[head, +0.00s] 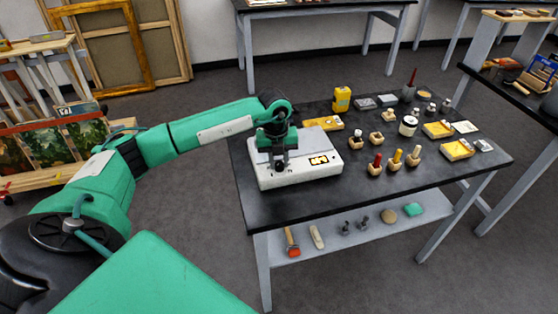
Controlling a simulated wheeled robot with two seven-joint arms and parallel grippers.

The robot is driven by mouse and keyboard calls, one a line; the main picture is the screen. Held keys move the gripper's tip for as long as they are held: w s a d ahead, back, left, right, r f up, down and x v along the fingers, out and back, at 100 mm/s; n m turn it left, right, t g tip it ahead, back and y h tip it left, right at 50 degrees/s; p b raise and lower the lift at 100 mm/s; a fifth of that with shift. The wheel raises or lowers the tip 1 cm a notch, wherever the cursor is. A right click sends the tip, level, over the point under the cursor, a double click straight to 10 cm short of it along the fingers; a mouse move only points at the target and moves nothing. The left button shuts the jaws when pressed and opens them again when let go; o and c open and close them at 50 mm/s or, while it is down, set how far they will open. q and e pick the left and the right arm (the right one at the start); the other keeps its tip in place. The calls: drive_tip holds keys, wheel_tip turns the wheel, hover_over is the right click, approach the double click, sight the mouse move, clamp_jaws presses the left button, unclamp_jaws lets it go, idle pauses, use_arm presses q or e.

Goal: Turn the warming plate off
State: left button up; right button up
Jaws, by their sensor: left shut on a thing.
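The warming plate (312,173) is a white box at the left end of the black table. A small lit orange-yellow display shows on its front right. My left arm reaches in from the left, and my left gripper (279,166) points down over the plate's front left part. Its jaws are shut on a small part there, probably the plate's control knob, which the fingers mostly hide. The far left of the plate's top is partly hidden by my wrist. My right gripper is not in view.
The black table (410,181) holds small bottles, wooden-based stamps, a yellow tin (342,99) and yellow trays (438,130) right of and behind the plate. A lower shelf (340,237) carries brushes and small tools. Another bench stands at the right. Framed pictures lean at the left.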

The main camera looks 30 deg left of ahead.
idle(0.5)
use_arm(q)
drive_tip(key=o, duration=1)
wheel_tip(320, 180, up, 14)
drive_tip(key=b, duration=0.2)
drive_tip(key=shift+s+a+b, duration=0.3)
drive_tip(key=shift+a+b, duration=0.05)
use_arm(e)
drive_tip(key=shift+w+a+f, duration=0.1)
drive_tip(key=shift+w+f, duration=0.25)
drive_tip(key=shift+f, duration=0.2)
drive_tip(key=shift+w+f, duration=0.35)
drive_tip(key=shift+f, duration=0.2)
use_arm(q)
drive_tip(key=shift+f, duration=0.1)
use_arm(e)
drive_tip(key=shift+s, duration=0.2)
